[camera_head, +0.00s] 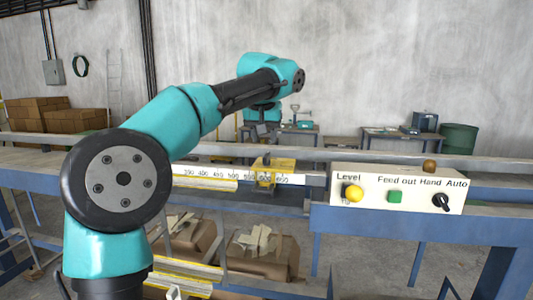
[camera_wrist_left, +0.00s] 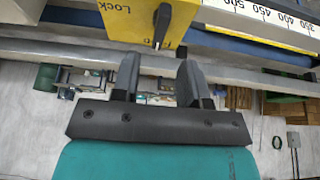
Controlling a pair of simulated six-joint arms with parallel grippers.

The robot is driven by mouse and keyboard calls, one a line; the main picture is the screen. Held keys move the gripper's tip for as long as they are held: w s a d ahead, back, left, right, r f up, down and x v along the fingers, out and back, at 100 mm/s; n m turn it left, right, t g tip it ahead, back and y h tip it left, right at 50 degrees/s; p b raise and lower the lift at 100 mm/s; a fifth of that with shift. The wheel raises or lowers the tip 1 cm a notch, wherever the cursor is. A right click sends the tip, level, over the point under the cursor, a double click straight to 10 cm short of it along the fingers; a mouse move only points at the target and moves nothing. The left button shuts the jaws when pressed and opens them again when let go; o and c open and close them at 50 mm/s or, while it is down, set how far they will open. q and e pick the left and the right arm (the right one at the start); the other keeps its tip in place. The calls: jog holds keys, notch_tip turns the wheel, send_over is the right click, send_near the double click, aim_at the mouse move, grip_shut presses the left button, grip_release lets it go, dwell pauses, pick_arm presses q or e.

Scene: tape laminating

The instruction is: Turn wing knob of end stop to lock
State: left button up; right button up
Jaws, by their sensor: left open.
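The yellow end stop (camera_head: 284,165) sits on the scale rail near the middle of the head view. In the left wrist view the end stop (camera_wrist_left: 115,28) is at the top, with the word "Lock" on its face. Its black wing knob (camera_wrist_left: 162,24) stands lengthwise up and down in that view; lettering near its lower end is partly covered. My left gripper (camera_wrist_left: 158,66) is open and empty, its fingertips apart from the knob and pointing toward it. In the head view my left gripper (camera_head: 262,131) is above and behind the end stop, small and partly hidden. My right gripper is out of view.
The white numbered scale (camera_head: 215,173) runs along the blue-framed bench. A control box (camera_head: 398,188) with a yellow button, green button and black switch stands to the right. Cardboard boxes (camera_head: 260,250) lie below the rail. The space above the rail right of my arm is clear.

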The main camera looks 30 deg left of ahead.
aim_at(267, 154)
pick_arm(q)
jog(key=x, duration=0.6)
jog(key=shift+f, duration=0.15)
grip_shut()
